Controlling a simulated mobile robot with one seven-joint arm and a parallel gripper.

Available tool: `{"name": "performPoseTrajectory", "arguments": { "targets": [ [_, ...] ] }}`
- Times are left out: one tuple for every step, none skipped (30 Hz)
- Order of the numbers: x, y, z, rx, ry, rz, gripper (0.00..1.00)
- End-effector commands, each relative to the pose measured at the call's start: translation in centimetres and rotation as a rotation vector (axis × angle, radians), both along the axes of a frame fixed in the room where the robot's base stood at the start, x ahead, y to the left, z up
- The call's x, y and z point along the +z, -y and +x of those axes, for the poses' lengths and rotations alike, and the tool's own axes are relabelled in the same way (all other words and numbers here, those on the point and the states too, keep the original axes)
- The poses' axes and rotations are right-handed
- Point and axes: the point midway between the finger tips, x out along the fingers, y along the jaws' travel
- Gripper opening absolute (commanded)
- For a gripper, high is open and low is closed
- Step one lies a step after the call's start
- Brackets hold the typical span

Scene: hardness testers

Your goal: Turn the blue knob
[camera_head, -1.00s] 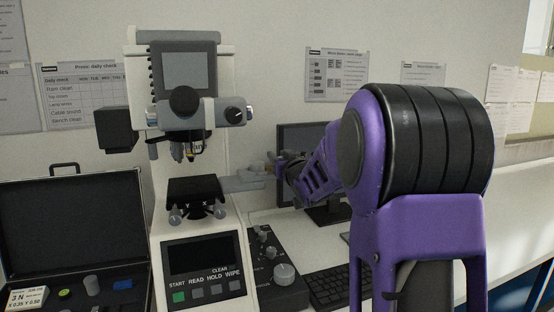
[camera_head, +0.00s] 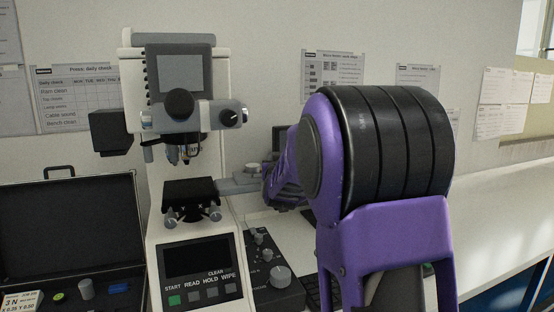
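The hardness tester (camera_head: 222,70) stands upright at centre left, with a screen, a turret and a stage. I cannot make out a clearly blue knob on it. A small pale bluish part (camera_head: 147,121) shows at the left of its head, too small to identify. A grey arm with a round top (camera_head: 252,170) reaches right from the stage (camera_head: 190,192) towards my purple arm. My gripper is hidden behind my own arm links, so its fingers do not show.
A black control box (camera_head: 270,290) with several grey knobs stands right of the tester. An open black case (camera_head: 70,232) at left holds a blue block (camera_head: 118,288) and a grey cylinder (camera_head: 86,289). A keyboard and monitor are mostly behind my arm. The white bench at right is clear.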

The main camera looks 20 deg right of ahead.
Motion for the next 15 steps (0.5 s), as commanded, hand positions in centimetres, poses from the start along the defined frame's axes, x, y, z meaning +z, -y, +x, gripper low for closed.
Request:
{"name": "performPoseTrajectory", "arguments": {
  "targets": [
    [-0.01,0.06,-0.01,-0.001,0.001,-0.001,0.00],
    [-0.01,0.06,-0.01,-0.001,0.001,0.000,0.00],
    [0.00,0.06,-0.01,-0.001,0.001,0.000,0.00],
    [0.00,0.06,-0.01,-0.001,0.001,0.000,0.00],
    [0.00,0.06,-0.01,-0.001,0.001,0.000,0.00],
    [0.00,0.07,-0.01,-0.001,0.001,0.000,0.35],
    [0.01,0.07,-0.01,-0.001,0.001,0.000,0.40],
    [0.00,0.06,-0.01,-0.001,0.001,0.000,0.46],
    [0.01,0.06,-0.01,-0.001,0.001,0.000,0.53],
    [0.01,0.06,-0.01,0.000,0.001,0.000,0.58],
    [0.01,0.05,-0.01,0.000,0.001,0.000,0.63],
    [0.01,0.05,-0.01,0.000,0.001,0.000,0.63],
    [0.01,0.04,0.00,0.000,0.001,0.000,0.63],
    [0.01,0.04,0.00,0.000,0.001,0.000,0.63],
    [0.02,0.03,0.00,0.000,0.001,0.000,0.63]
  ]
}}
